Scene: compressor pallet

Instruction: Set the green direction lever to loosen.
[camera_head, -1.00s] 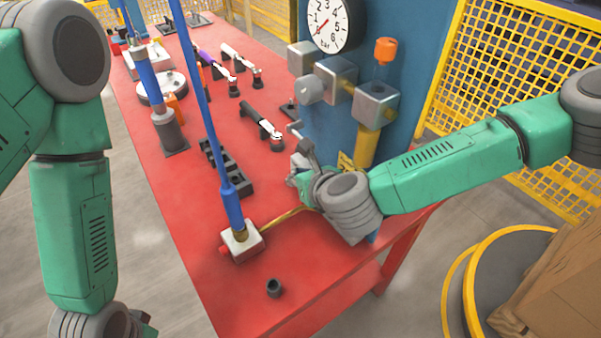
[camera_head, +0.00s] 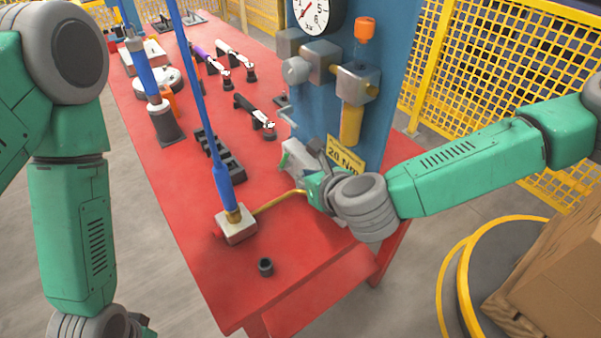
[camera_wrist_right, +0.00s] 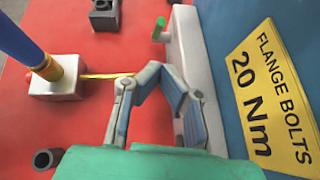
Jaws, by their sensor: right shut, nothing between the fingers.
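The green direction lever (camera_wrist_right: 159,29) is a short green peg at the top end of a pale grey block (camera_wrist_right: 190,65) in the right wrist view. The block stands against the blue panel. In the head view the lever (camera_head: 284,159) is a small green spot left of my right gripper (camera_head: 316,163). My right gripper (camera_wrist_right: 155,85) is shut and empty, close beside the block and short of the lever, apart from it. Its fingers hide part of the block. My left gripper (camera_head: 140,325) shows only as a sliver at the bottom edge, its fingers mostly hidden.
A yellow "20 Nm" label (camera_wrist_right: 268,95) is on the blue panel (camera_head: 385,95). A blue rod stands in a white block (camera_head: 236,226) with a brass tube (camera_head: 280,200). A dark socket (camera_head: 265,267) and a dark holder (camera_head: 220,155) are on the red table (camera_head: 190,215).

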